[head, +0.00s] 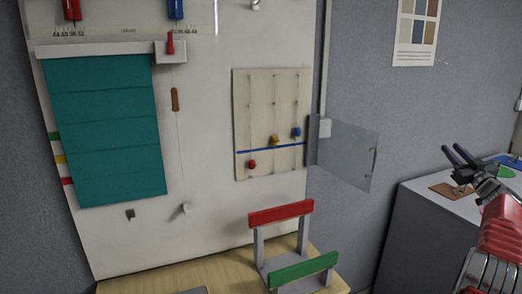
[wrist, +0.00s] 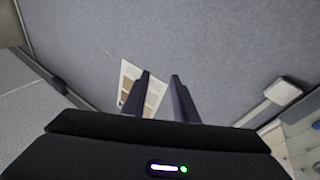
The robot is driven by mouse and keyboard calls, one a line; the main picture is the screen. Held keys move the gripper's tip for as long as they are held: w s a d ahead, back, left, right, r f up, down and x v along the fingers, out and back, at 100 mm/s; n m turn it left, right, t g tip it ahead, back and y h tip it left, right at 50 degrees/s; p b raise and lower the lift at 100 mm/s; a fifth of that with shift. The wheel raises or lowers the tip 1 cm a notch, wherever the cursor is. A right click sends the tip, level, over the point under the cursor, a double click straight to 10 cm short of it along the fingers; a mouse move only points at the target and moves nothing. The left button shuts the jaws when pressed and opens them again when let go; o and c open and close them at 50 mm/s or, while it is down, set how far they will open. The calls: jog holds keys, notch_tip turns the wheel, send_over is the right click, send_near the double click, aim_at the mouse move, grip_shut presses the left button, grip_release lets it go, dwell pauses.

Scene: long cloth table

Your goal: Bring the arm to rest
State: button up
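My gripper (head: 454,156) is at the right side of the head view, held up in front of the grey cabinet. Its two dark fingers stand apart with nothing between them. In the wrist view my gripper (wrist: 160,85) also shows two spread fingers and an empty gap. Behind them is the grey wall with the colour-swatch poster (wrist: 130,85). My red arm enters from the lower right of the head view.
A white board with a teal blind (head: 108,130) and a bead panel (head: 270,122) stands ahead. A clear hinged panel (head: 345,155) sticks out from its right edge. A red-and-green-barred rack (head: 281,214) stands on the wooden table. A grey cabinet (head: 430,240) is at right.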

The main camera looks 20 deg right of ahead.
jog(key=s+a+f+m+g, duration=0.25)
jog(key=a+f+g, duration=0.25)
jog(key=a, duration=0.6)
jog(key=s+a+f+m+g, duration=0.1)
jog(key=s+a+f+g, duration=0.3)
jog(key=a, duration=0.7)
jog(key=s+a+f+m+g, duration=0.15)
jog(key=a+f+g, duration=0.35)
jog(key=a, duration=0.6)
jog(key=s+a+f+n+g+y, duration=0.1)
jog(key=s+a+f+y, duration=0.1)
jog(key=s+a, duration=0.65)
jog(key=s+a+f+n+g+y, duration=0.1)
jog(key=s+a, duration=0.3)
jog(key=a, duration=0.9)
jog(key=s+a+f+n+g+y, duration=0.1)
jog(key=s+a+f+y, duration=0.1)
jog(key=s+a, duration=0.65)
jog(key=s+a+r+n+t+y, duration=0.1)
jog(key=a+r+n+t, duration=0.1)
jog(key=a, duration=1)
jog(key=shift+s+r+n+t, duration=0.15)
jog(key=shift+r+n+t, duration=0.15)
jog(key=shift+r+n, duration=0.35)
jog(key=shift+a, duration=0.1)
